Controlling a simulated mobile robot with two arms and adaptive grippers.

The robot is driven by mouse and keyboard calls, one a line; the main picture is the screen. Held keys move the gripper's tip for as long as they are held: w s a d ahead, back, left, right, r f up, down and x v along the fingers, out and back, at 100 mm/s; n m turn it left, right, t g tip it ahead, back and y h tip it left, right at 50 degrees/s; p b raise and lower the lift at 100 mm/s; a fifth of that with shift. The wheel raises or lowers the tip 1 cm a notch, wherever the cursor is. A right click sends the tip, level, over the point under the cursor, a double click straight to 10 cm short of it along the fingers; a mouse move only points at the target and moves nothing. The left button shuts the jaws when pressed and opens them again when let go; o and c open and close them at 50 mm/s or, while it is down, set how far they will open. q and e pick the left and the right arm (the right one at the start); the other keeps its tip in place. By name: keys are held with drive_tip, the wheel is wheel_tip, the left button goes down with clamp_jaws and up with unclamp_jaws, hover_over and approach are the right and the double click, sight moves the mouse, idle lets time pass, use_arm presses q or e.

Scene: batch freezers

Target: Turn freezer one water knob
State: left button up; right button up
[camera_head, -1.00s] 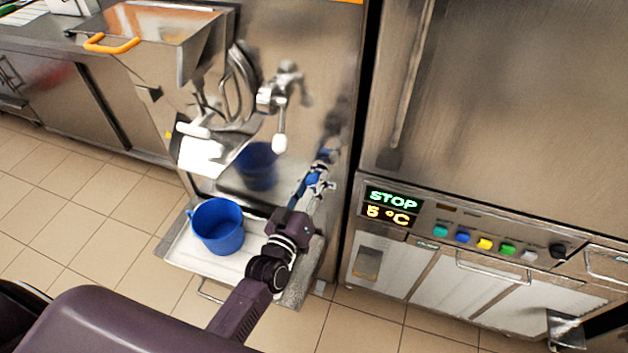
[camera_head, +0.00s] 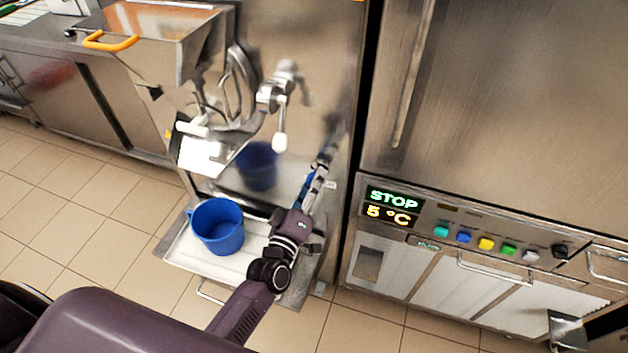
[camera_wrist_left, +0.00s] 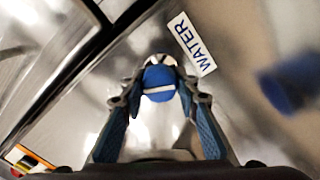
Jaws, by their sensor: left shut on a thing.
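The water knob (camera_wrist_left: 160,82) is blue with a white bar across its face. It shows in the left wrist view beside a white label (camera_wrist_left: 192,46) reading WATER. My left gripper (camera_wrist_left: 158,95) has its two blue-padded fingers on either side of the knob and is shut on it. In the head view my left gripper (camera_head: 318,180) is at the front panel of the freezer (camera_head: 335,60), right of the blue bucket; the knob is hidden there behind the gripper. My right gripper is not in view.
A blue bucket (camera_head: 217,228) stands on a metal tray (camera_head: 172,248) left of my arm. A lever with a white knob (camera_head: 279,143) hangs above. A cabinet with a STOP display (camera_head: 392,206) and coloured buttons stands close on the right.

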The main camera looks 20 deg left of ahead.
use_arm(q)
drive_tip(key=o, duration=1.2)
drive_tip(key=shift+c, duration=0.2)
drive_tip(key=s, duration=1.2)
drive_tip(key=shift+a+f, duration=0.25)
drive_tip(key=shift+a, duration=0.1)
drive_tip(key=shift+w, duration=0.1)
